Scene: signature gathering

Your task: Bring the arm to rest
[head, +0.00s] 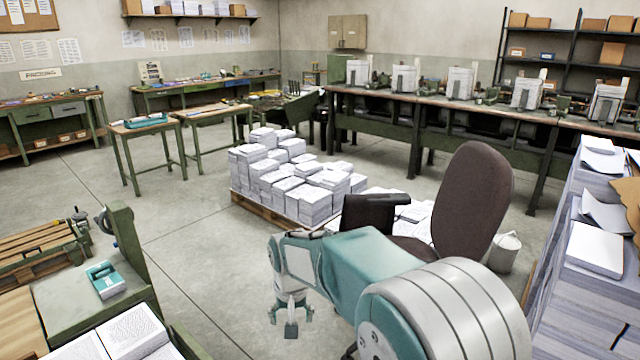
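My teal and grey arm reaches in from the lower right of the head view, its forearm folded forward and its wrist bent down. My gripper (291,318) hangs at the wrist's end, pointing at the floor. Its fingers look spread apart, with nothing between them. It is in front of the bare concrete floor (205,265) in the view and seems to touch nothing.
A brown chair (472,205) stands close behind my arm. A pallet (262,212) bears paper stacks (290,175). Paper piles (595,250) rise at right. A green bench (75,290) with a teal device (104,280) is at left.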

